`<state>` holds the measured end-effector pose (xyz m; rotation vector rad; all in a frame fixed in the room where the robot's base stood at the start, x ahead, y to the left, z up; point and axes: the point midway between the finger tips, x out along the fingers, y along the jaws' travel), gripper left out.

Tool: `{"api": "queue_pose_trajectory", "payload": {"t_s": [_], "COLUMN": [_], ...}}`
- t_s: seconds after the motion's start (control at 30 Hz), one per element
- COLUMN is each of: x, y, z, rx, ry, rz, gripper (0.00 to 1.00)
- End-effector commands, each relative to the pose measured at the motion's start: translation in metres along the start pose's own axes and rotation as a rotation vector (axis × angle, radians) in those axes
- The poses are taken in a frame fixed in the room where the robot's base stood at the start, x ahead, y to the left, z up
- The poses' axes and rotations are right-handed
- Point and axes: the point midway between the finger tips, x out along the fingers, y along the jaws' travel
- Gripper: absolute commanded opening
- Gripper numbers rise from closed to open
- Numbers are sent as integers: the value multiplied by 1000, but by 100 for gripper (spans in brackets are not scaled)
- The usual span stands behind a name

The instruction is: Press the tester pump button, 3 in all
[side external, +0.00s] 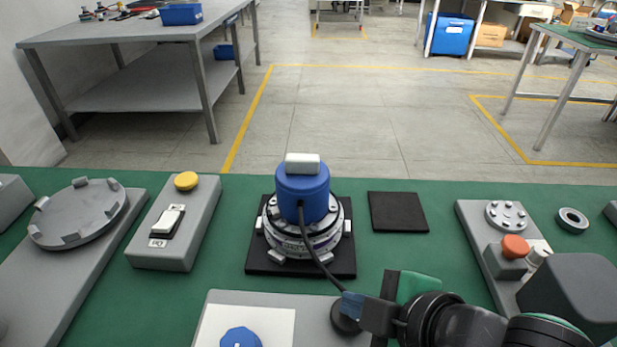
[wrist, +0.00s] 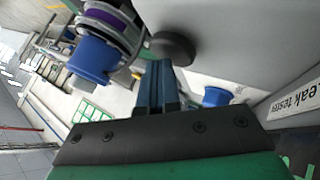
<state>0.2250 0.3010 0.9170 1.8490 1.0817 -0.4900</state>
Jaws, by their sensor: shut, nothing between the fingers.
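The grey leak tester (side external: 217,301) lies at the front edge of the side view, with a white panel and a blue knob (side external: 240,338). Its lettering "leak tester" (wrist: 297,98) shows in the wrist view. A dark round button (side external: 343,321) sits at its right side, partly hidden by my gripper (side external: 350,304). In the wrist view the button (wrist: 172,46) is a dark disc at the tips of my gripper (wrist: 158,66). My gripper's blue fingers are together and empty, right at the button. I cannot tell whether they touch it.
The blue hub motor (side external: 302,195) stands on a black mat (side external: 265,265), its dark cable running towards the tester. A grey box with a yellow button (side external: 186,181) and a rocker switch is left. A grey fixture with an orange knob (side external: 515,246) is right. An empty black pad (side external: 397,212) lies between.

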Motion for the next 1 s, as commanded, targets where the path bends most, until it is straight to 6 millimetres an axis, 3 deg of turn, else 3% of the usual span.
{"api": "queue_pose_trajectory", "payload": {"t_s": [0.57,1.0], "x": [1,-16], "y": [-1,11], "z": [1,-11], "rx": [0,0], "ry": [-2,-1], "rz": [0,0], "gripper": [0,0]}}
